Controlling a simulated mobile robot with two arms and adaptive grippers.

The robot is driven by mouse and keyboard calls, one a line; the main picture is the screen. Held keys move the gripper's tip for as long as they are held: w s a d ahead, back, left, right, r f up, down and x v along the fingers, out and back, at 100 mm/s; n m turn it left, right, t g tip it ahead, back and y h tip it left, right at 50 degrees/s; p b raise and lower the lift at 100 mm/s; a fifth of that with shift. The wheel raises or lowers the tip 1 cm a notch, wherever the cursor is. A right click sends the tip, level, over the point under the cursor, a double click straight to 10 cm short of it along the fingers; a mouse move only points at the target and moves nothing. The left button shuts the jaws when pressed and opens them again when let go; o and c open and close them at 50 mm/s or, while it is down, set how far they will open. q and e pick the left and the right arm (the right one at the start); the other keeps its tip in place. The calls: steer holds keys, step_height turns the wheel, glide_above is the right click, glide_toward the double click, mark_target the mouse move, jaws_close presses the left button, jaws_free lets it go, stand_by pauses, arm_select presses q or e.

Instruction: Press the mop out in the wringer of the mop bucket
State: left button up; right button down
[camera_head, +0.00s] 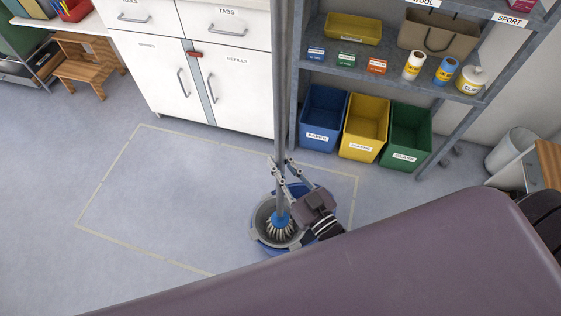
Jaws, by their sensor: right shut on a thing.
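The mop (281,120) stands nearly upright, its long grey handle running up out of the top of the picture. Its blue socket and pale strands (279,229) are down inside the round grey wringer (258,218) of the blue mop bucket (268,246) on the floor. Whether the strands are squeezed cannot be told. My right gripper (282,172) is shut on the mop handle above the bucket. The gripper and its wrist hide the bucket's right part. My left gripper is not in view.
A pale taped rectangle (106,187) marks the floor around the bucket, with open floor to the left. White cabinets (240,90) and a grey shelf with blue (321,118), yellow (365,125) and green (409,137) bins stand behind. A wooden stool (84,66) is far left.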

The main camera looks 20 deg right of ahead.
mark_target(284, 119)
steer(key=shift+f, duration=0.3)
stand_by(0.4)
steer(key=shift+f+p, duration=0.1)
steer(key=shift+p, duration=0.55)
stand_by(1.1)
steer(key=shift+p, duration=0.8)
stand_by(1.8)
steer(key=shift+s, duration=0.1)
stand_by(0.7)
steer(key=r+p, duration=0.9)
steer(key=r, duration=0.1)
steer(key=r+p, duration=0.9)
steer(key=shift+w+r+p, duration=0.2)
steer(key=shift+r+p, duration=0.2)
steer(key=shift+f, duration=0.15)
